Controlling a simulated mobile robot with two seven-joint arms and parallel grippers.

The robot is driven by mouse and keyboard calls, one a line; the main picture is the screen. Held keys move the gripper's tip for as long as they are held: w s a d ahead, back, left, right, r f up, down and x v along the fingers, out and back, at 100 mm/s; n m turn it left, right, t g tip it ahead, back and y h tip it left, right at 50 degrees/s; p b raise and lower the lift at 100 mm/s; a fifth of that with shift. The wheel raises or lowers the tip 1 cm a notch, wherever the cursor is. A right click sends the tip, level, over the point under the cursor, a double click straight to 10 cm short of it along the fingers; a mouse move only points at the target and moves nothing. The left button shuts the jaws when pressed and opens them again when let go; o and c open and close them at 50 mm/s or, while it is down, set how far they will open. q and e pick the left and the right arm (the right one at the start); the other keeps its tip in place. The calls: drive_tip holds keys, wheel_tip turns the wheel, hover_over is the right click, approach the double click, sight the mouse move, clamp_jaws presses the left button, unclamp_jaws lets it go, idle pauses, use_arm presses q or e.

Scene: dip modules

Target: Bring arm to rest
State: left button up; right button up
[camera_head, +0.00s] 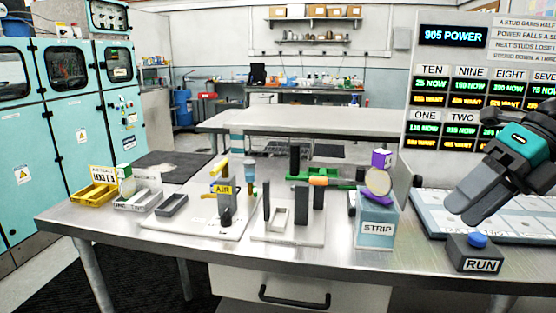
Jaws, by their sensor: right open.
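My right gripper (470,207) comes in from the right edge, dark grey with a teal band. Its fingers point down and left, above the pale marked board (445,228) on the right of the metal table (215,254). Nothing shows between the fingers, and it is open. It is apart from the dark RUN box (483,265) with a blue button (477,240), just in front and below. My left gripper is not in view.
The teal STRIP box (375,233) stands left of the gripper, with a purple block (381,159) above it. The AIR fixture (226,217), a plate with dark posts (301,206), and yellow (94,194) and grey trays stand further left. A display panel (470,75) rises behind.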

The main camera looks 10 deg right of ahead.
wheel_tip(320, 180, down, 24)
drive_tip(key=w+d+f+m+t+p, duration=0.1)
drive_tip(key=w+m+t, duration=0.1)
drive_tip(key=m+t, duration=1.65)
drive_tip(key=s+a+f+m+g+h, duration=0.5)
drive_tip(key=s+a+f+m+g, duration=0.4)
drive_tip(key=a+f+m, duration=0.5)
wheel_tip(320, 180, down, 2)
drive_tip(key=s+m, duration=0.2)
drive_tip(key=m, duration=0.1)
drive_tip(key=shift+a+f+m+p, duration=0.2)
drive_tip(key=shift+a+m+p, duration=0.05)
drive_tip(key=shift+m+p, duration=0.1)
